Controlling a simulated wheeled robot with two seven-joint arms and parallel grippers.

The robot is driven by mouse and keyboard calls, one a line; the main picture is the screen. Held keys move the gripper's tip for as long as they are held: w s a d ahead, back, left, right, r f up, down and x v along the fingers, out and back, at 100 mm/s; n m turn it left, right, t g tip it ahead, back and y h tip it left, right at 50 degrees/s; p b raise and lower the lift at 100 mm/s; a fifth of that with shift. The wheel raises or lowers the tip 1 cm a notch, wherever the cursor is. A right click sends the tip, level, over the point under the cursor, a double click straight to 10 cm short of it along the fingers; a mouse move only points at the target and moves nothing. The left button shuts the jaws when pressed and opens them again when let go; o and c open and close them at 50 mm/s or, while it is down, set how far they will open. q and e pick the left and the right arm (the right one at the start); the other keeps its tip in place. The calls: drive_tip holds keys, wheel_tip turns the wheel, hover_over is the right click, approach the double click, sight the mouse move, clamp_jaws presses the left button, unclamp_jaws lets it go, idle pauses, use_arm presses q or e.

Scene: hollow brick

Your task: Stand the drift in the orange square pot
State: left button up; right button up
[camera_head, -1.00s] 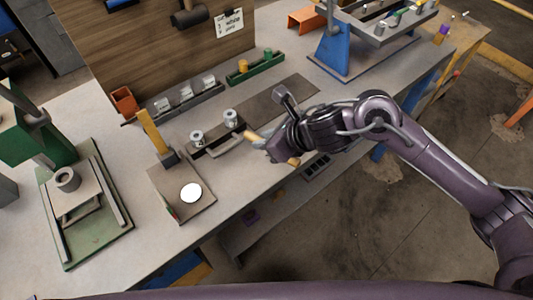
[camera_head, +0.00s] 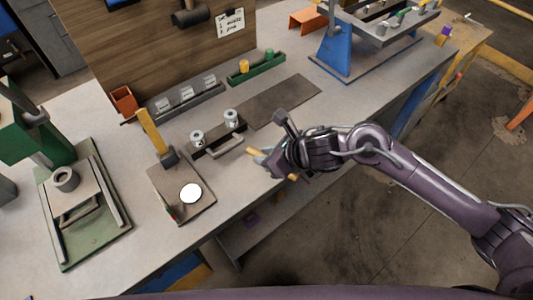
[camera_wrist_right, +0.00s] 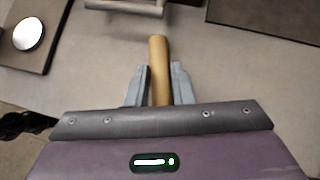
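The drift, a tan rod, is between the fingers of my right gripper (camera_wrist_right: 160,86), which is shut on it. In the right wrist view the drift (camera_wrist_right: 159,60) points away from the palm, with a finger against each side. In the head view its ends show on both sides of my right gripper (camera_head: 267,162), near the bench's front edge; its middle is hidden. The orange square pot (camera_head: 124,101) stands at the back left of the bench, by the wooden board. My left gripper is not in view.
Between them stand a dark holder with two metal cylinders (camera_head: 231,119), a grey rack (camera_head: 190,102) and a yellow-handled tool (camera_head: 152,130). A plate with a white disc (camera_head: 191,193) lies in front. A green tray (camera_head: 256,67) stands behind. A dark mat (camera_head: 280,102) is bare.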

drive_tip(key=o, duration=0.4)
